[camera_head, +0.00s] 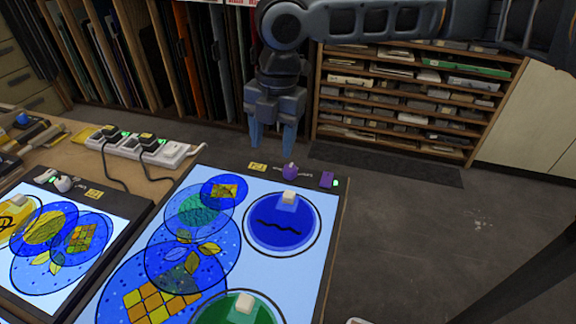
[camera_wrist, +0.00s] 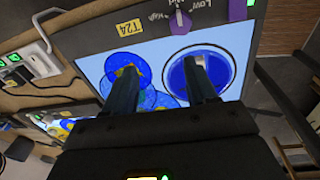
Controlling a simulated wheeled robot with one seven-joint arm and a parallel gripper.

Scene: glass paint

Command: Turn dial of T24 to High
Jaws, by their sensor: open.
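The T24 light panel (camera_head: 318,255) is a glowing pale-blue surface with a dark frame on the bench. Its yellow T24 tag (camera_wrist: 129,28) is on the frame's far edge and also shows in the head view (camera_head: 257,167). The purple dial (camera_wrist: 180,21) sits right of the tag, with Low and High printed around it; it also shows in the head view (camera_head: 290,171). I cannot tell firmly which mark it points at. My gripper (camera_head: 272,143) is open and empty, pointing down above the far edge, apart from the dial. Its two fingers also show in the wrist view (camera_wrist: 160,65).
A purple switch (camera_head: 327,180) with a green light is right of the dial. Painted glass discs lie on the panel, one blue with a white knob (camera_head: 289,197). A second panel (camera_head: 62,245) and a power strip (camera_head: 150,147) with black cables are left.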

